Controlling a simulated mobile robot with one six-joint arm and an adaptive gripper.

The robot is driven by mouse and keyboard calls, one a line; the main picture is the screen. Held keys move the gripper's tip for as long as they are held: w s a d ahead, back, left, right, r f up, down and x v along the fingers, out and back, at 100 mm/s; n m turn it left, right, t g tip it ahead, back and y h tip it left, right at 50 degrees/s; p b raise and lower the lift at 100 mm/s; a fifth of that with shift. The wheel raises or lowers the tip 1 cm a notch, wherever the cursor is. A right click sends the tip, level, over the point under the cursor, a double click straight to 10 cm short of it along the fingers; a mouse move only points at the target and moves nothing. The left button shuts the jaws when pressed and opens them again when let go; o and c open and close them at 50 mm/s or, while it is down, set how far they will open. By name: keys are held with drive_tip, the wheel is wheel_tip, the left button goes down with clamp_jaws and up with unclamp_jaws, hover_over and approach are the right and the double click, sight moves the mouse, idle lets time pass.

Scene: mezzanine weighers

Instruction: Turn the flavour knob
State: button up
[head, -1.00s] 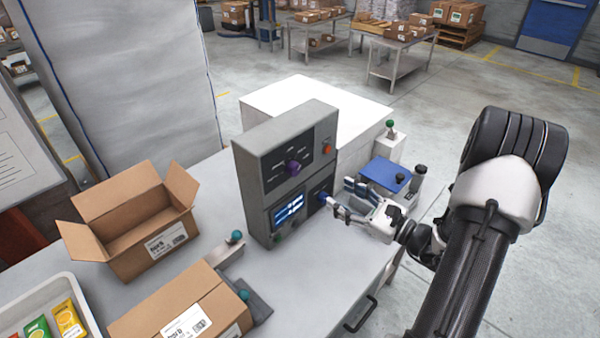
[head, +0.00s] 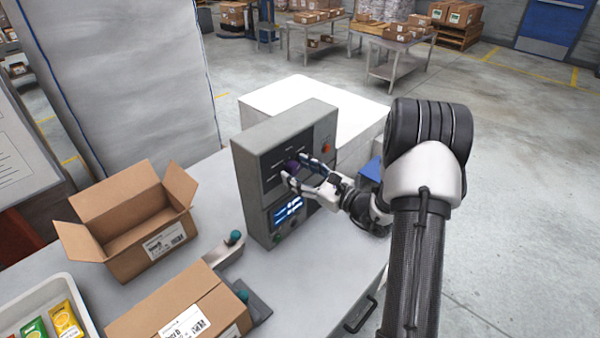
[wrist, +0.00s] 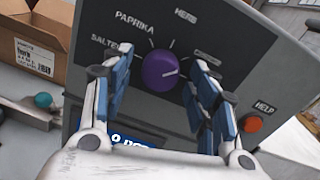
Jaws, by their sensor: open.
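The flavour knob is a round purple dial (wrist: 166,70) on a dark label panel (wrist: 190,30) marked with words such as PAPRIKA and HERB. A pale pointer line on it faces right in the wrist view. In the head view the knob (head: 291,166) is partly hidden by my fingers. My gripper (wrist: 160,85) is open, with one blue-padded finger on each side of the knob. It also shows in the head view (head: 303,168) at the front of the grey control box (head: 262,160). I cannot tell whether the fingers touch the knob.
An orange HELP button (wrist: 253,124) is right of the knob. A lit display (head: 288,209) sits below it. An open carton (head: 120,205), a closed carton (head: 180,305) and a teal-knobbed lever (head: 234,238) are to the left.

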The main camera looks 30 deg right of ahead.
drive_tip(key=shift+c, duration=0.5)
drive_tip(key=c, duration=1)
drive_tip(key=shift+b, duration=0.4)
drive_tip(key=n+b, duration=0.5)
drive_tip(key=b, duration=0.1)
drive_tip(key=shift+f+b, duration=0.15)
drive_tip(key=shift+b, duration=0.2)
drive_tip(key=n+b, duration=0.3)
drive_tip(key=b, duration=0.1)
drive_tip(key=shift+r+n+b, duration=0.25)
drive_tip(key=shift+n+b, duration=0.15)
drive_tip(key=shift+b, duration=0.05)
